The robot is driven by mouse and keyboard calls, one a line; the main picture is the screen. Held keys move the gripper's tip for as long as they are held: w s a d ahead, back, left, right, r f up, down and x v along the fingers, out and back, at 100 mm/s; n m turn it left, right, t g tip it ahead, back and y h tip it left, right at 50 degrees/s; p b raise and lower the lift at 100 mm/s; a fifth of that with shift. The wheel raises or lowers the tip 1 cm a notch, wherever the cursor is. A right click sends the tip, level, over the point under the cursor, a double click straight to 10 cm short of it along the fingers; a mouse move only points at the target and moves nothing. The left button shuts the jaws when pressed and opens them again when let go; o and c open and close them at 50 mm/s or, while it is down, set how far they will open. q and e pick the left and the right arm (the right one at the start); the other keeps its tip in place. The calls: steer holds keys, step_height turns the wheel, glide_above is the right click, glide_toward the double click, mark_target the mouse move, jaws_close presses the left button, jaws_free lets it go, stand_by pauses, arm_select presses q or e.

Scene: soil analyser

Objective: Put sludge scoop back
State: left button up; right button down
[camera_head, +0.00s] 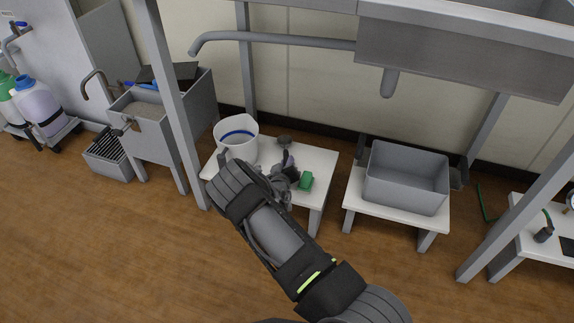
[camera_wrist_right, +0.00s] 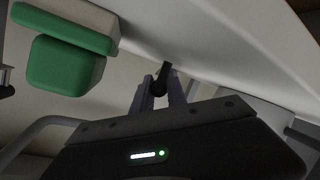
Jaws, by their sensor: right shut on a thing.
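My right gripper (camera_head: 288,162) is low over the small white table (camera_head: 321,160). It is shut on a dark, thin piece (camera_wrist_right: 163,74), which shows between its fingertips in the right wrist view. This looks like the handle of the sludge scoop. A small grey part (camera_head: 284,140), likely the scoop's head, shows just beyond the fingers in the head view. The rest of the scoop is hidden by the gripper and arm. My left gripper is not in view.
A green block (camera_head: 306,181) lies right of the gripper; it also shows in the wrist view (camera_wrist_right: 65,66). A white bucket (camera_head: 237,146) stands left on the same table. A grey bin (camera_head: 406,178) sits on another table, right. Metal frame legs stand nearby.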

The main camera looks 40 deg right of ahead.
steer(key=c, duration=1.6)
jaws_free()
steer(key=shift+f, duration=0.1)
steer(key=shift+s+a+r, duration=0.2)
steer(key=shift+r, duration=0.05)
steer(key=p+v, duration=0.4)
steer(key=v, duration=0.6)
steer(key=shift+s+a+r, duration=0.1)
steer(key=shift+s+a+r+p, duration=0.1)
steer(key=shift+s+a+p, duration=0.2)
steer(key=shift+s+a, duration=0.1)
